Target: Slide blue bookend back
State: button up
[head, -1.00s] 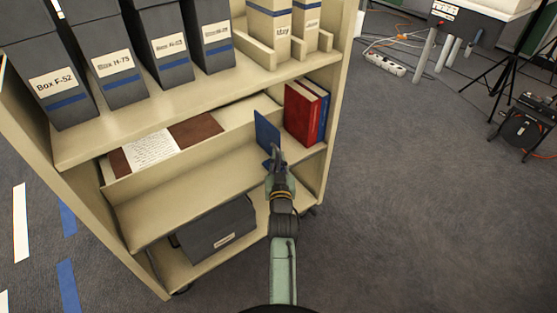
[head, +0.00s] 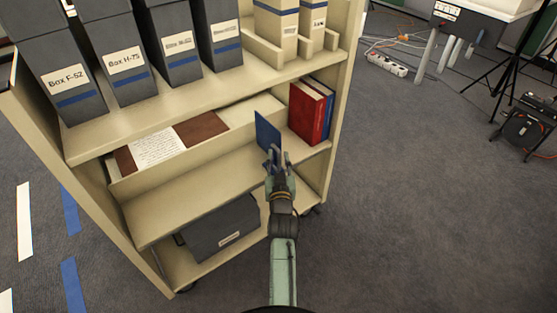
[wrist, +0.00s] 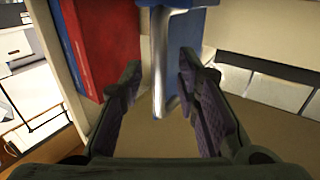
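The blue bookend (head: 267,132) stands upright on the middle shelf, left of the books. Its blue face also shows in the wrist view (wrist: 188,40), beyond the fingers. My gripper (head: 277,158) is at the front of the bookend, over the middle shelf. In the wrist view my gripper (wrist: 160,78) has its two dark fingers spread apart, with a gap between them. A shiny metal rod (wrist: 159,65) shows in that gap, in front of the blue; I cannot tell what it belongs to. Whether a finger touches the bookend is unclear.
Red and blue books (head: 310,112) stand close right of the bookend. Papers and a brown folder (head: 200,127) lie at the back left. Labelled grey boxes (head: 130,60) line the shelf above. A grey box (head: 223,230) lies on the shelf below. The middle shelf's left front is clear.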

jog(key=shift+s, duration=0.1)
jog(key=s, duration=0.7)
jog(key=shift+s+d, duration=0.15)
dwell(0.4)
